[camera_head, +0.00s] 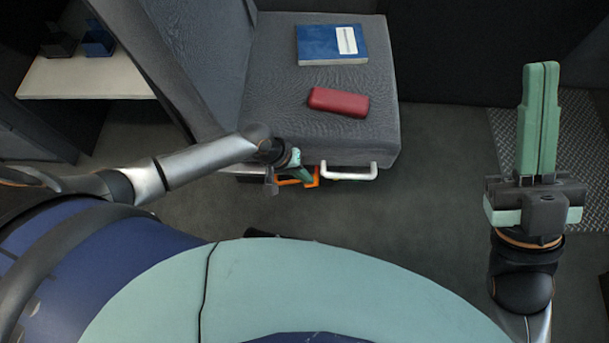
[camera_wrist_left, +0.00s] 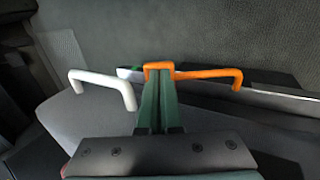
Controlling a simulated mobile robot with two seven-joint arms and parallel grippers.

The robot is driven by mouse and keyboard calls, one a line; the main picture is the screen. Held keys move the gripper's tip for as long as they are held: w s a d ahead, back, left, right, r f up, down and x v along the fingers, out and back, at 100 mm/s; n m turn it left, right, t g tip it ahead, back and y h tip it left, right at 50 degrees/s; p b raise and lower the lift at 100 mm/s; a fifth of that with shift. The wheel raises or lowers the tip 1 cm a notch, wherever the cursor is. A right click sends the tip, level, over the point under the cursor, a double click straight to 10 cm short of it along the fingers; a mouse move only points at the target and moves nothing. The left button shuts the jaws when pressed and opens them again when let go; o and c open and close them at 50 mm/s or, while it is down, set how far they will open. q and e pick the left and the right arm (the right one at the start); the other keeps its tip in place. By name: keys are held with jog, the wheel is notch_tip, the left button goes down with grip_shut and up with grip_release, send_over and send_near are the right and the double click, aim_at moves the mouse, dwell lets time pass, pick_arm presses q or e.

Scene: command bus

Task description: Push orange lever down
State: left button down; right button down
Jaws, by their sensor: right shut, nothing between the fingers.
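The orange lever (camera_wrist_left: 205,74) is a bent bar handle low on the front of the grey seat; it also shows in the head view (camera_head: 313,178). My left gripper (camera_head: 303,173) is at the lever, pointing toward it. In the left wrist view, its green fingers (camera_wrist_left: 159,86) lie close together, with their tips at the lever's left end. Orange shows around the tips, and I cannot tell whether any of the lever is between them. My right gripper (camera_head: 541,66) is shut and empty, held up at the right, far from the lever.
A white handle (camera_head: 350,173) sits beside the orange lever, close to my left gripper; it also shows in the left wrist view (camera_wrist_left: 102,80). A blue book (camera_head: 318,45) and a red case (camera_head: 338,102) lie on the seat (camera_head: 270,90). Floor right of the seat is clear.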

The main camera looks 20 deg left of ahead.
aim_at(315, 182)
pick_arm(q)
jog(key=shift+w+d+f+y+p, duration=0.1)
jog(key=shift+d+f+y+p, duration=0.1)
jog(key=shift+d+y+p, duration=0.5)
jog(key=shift+w+d+f+g+y+p, duration=0.1)
jog(key=shift+d+f+g+y+p, duration=0.15)
jog(key=shift+f+y+p, duration=0.4)
jog(key=shift+x, duration=0.75)
jog(key=shift+b+x, duration=0.3)
jog(key=shift+x, duration=0.7)
jog(key=shift+d, duration=0.15)
jog(key=shift+f, duration=0.2)
